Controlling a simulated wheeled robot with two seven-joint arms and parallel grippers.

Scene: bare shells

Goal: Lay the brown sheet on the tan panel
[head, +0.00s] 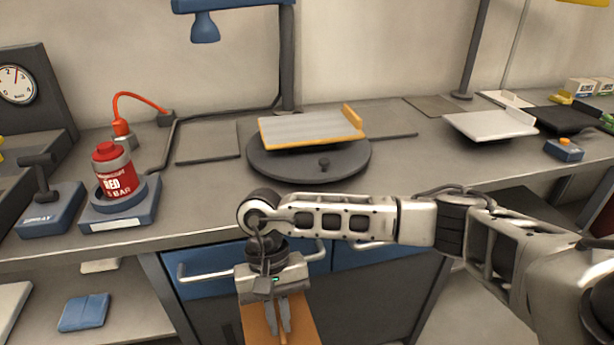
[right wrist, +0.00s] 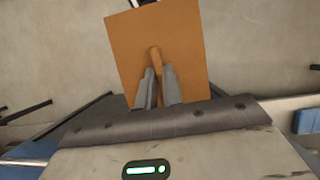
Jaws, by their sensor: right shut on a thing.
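The brown sheet (head: 256,322) is in my right gripper (head: 284,325), low in front of the bench and partly cut off by the bottom edge of the head view. In the right wrist view the sheet (right wrist: 190,50) shows as a flat orange-brown plate with a raised grip, and the fingers (right wrist: 157,80) are shut on that grip. A panel with a yellow-tan rim and pale grey top (head: 305,130), likely the tan panel, sits slightly tilted on a dark round turntable (head: 262,168). The sheet is apart from it. My left gripper is not in view.
A white panel (head: 490,124) rests at the right. A blue lamp (head: 205,28) hangs above. Drawer handles (head: 205,275) jut out near my right gripper.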

